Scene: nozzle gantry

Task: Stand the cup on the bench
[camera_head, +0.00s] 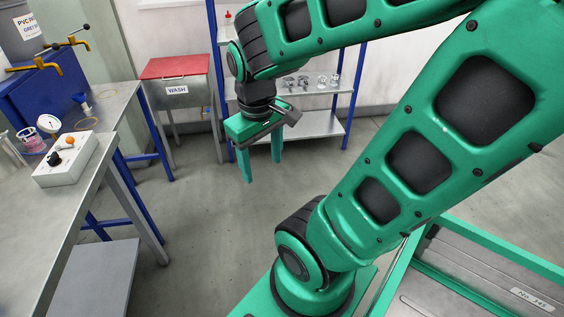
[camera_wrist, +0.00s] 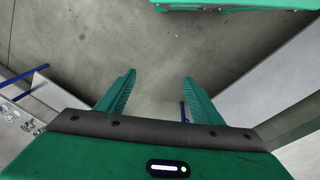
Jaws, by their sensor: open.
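The bench (camera_head: 112,106) is the grey-topped metal table with blue legs at the left of the head view. A small clear cup-like vessel with pink on it (camera_head: 32,143) stands on the bench near its left side; I cannot tell whether it is the task's cup. Several small metal vessels (camera_head: 304,82) stand on a shelf behind my gripper. My gripper (camera_head: 262,172) points down over open floor, to the right of the bench and apart from it. Its two green fingers are spread with nothing between them, as the wrist view also shows (camera_wrist: 158,80).
On the bench are a white control box (camera_head: 66,159), a round dial gauge (camera_head: 48,125) and a blue tank (camera_head: 40,95) with brass taps. A red-topped WASH stand (camera_head: 175,68) and a blue-framed shelf rack (camera_head: 318,124) stand at the back. Floor between is clear.

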